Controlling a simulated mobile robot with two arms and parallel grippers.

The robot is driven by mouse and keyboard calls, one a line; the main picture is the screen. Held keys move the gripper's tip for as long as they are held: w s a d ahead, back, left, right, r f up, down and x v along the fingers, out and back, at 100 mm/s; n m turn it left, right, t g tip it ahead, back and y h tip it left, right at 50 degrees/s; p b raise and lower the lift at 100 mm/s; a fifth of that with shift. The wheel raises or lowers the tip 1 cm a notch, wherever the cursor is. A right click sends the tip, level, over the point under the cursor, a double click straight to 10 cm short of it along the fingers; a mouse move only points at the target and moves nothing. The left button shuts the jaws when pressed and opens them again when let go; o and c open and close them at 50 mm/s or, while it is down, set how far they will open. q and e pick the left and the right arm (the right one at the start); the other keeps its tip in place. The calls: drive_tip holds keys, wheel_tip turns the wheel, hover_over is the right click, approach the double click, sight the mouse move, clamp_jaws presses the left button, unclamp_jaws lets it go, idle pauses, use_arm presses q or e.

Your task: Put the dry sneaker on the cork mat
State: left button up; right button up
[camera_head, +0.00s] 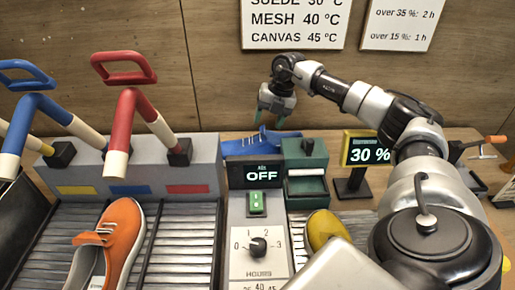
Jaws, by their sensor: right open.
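A blue sneaker (262,142) lies behind the OFF display, its lower part hidden. An orange sneaker (119,243) lies on the slatted rack at the left. A yellow sneaker (326,229) is on slats at the right, partly covered by a pale grey part in front. I cannot tell which sneaker is dry from their looks. My right gripper (271,118) is open and empty, pointing down just above the blue sneaker, apparently apart from it. I cannot make out a cork mat. My left gripper is not in view.
Red (122,110) and blue (30,97) levers rise from the grey panel at left. A dial (258,246), an OFF display (262,174) and a green box (305,170) stand in the middle. A sign (368,150) reads 30 %. Temperature and time notices hang on the wooden wall.

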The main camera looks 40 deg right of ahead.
sight(264, 129)
drive_tip(key=x, duration=0.3)
drive_tip(key=shift+a+f+p, duration=0.3)
drive_tip(key=shift+a+p, duration=0.05)
drive_tip(key=shift+p, duration=0.05)
drive_tip(key=shift+w+f, duration=0.15)
drive_tip(key=shift+f, duration=0.4)
drive_tip(key=shift+r, duration=0.1)
clamp_jaws()
